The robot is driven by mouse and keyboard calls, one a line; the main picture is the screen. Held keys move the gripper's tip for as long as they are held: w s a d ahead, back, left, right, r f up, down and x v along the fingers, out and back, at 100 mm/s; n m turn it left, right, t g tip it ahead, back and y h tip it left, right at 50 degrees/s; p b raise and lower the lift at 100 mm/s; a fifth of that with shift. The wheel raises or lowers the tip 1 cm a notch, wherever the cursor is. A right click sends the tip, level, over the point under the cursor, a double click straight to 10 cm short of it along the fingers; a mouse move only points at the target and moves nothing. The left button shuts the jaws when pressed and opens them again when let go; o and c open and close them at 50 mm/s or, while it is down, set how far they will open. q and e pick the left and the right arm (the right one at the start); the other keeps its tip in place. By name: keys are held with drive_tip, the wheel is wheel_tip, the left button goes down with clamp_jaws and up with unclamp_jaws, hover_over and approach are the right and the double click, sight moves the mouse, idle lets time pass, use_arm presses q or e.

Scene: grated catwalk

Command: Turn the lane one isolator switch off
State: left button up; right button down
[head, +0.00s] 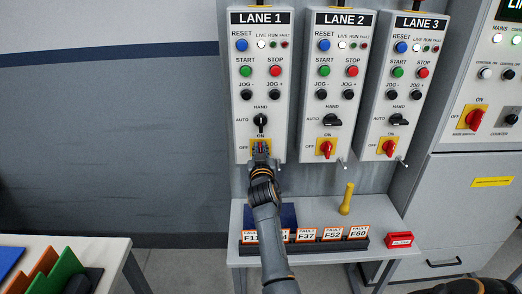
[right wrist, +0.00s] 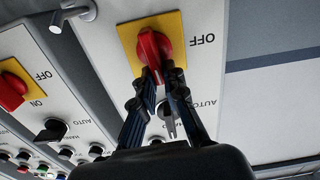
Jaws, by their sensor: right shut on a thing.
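The lane one isolator is a red rotary handle on a yellow plate (head: 269,142) at the bottom of the LANE 1 panel (head: 262,82). My right gripper (head: 261,154) is at the handle and partly covers it in the head view. In the right wrist view the red handle (right wrist: 149,46) is between the fingertips of my right gripper (right wrist: 158,78), which is shut on it. The OFF label shows beside the plate; the handle appears to point along the ON side, but the fingers hide that label. My left gripper is not in view.
LANE 2 (head: 339,82) and LANE 3 (head: 414,72) panels with similar red isolators stand close on the right. Below is a shelf (head: 375,226) with fault cards (head: 333,234), a yellow peg-like object (head: 346,199) and a red block (head: 399,240). A control cabinet (head: 463,212) stands at far right.

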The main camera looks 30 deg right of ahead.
drive_tip(key=shift+w+a+f+n+b, duration=0.15)
drive_tip(key=shift+a+f+n, duration=0.15)
drive_tip(key=shift+n, duration=2.55)
drive_tip(key=shift+w+a+f+n+b, duration=0.25)
drive_tip(key=shift+f+n, duration=0.15)
drive_tip(key=shift+n, duration=2.4)
drive_tip(key=shift+w+a+f+n+b, duration=0.1)
drive_tip(key=shift+a+f+n, duration=0.2)
drive_tip(key=shift+n, duration=2.55)
drive_tip(key=c, duration=1.4)
unclamp_jaws()
drive_tip(key=shift+d+f, duration=0.1)
drive_tip(key=shift+f, duration=0.05)
drive_tip(key=v, duration=1.2)
